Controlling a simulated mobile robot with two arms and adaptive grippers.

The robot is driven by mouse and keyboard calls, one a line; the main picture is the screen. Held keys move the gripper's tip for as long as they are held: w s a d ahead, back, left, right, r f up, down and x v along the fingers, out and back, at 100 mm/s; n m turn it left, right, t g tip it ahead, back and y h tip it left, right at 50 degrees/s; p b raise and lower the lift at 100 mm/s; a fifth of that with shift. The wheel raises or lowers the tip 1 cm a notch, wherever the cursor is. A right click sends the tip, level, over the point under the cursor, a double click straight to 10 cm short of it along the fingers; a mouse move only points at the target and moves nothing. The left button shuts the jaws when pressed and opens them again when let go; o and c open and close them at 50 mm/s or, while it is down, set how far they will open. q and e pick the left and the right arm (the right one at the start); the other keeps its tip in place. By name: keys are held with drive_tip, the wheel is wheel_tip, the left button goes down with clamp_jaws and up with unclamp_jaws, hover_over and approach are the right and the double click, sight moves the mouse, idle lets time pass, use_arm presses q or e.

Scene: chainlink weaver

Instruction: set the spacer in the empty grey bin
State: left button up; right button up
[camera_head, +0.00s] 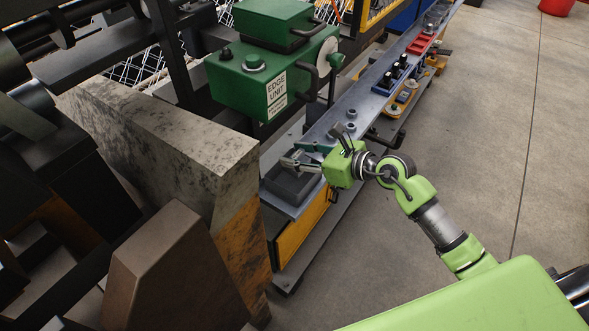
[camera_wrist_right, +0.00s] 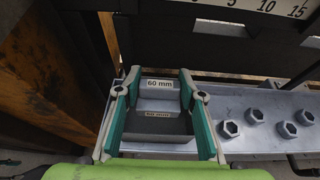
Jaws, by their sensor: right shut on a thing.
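The spacer (camera_wrist_right: 158,92) is a pale grey block with a "60 mm" label on top. My right gripper (camera_wrist_right: 158,76) is shut on it, with one green-and-grey finger on each side. In the head view the right gripper (camera_head: 300,157) holds the spacer (camera_head: 291,163) over the near end of the bench. The dark grey bin (camera_head: 286,188) is there, just below the gripper. Whether the spacer touches the bin is hard to tell. My left gripper is not in view.
Several hex nuts (camera_wrist_right: 254,116) lie on the metal bench (camera_wrist_right: 262,100) right of the gripper. A green "EDGE UNIT" machine (camera_head: 262,75) stands behind the bench. A stained concrete block (camera_head: 170,145) is close on the left. Open floor (camera_head: 470,140) lies to the right.

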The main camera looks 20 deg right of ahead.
drive_tip(key=f+b, duration=0.3)
drive_tip(key=shift+w+a+f, duration=0.3)
drive_tip(key=shift+a+f, duration=0.05)
drive_tip(key=shift+d+b, duration=0.1)
drive_tip(key=shift+b, duration=0.2)
drive_tip(key=shift+f, duration=0.15)
drive_tip(key=shift+f+b, duration=0.4)
drive_tip(key=shift+f, duration=0.15)
drive_tip(key=o, duration=1.3)
drive_tip(key=shift+c, duration=0.2)
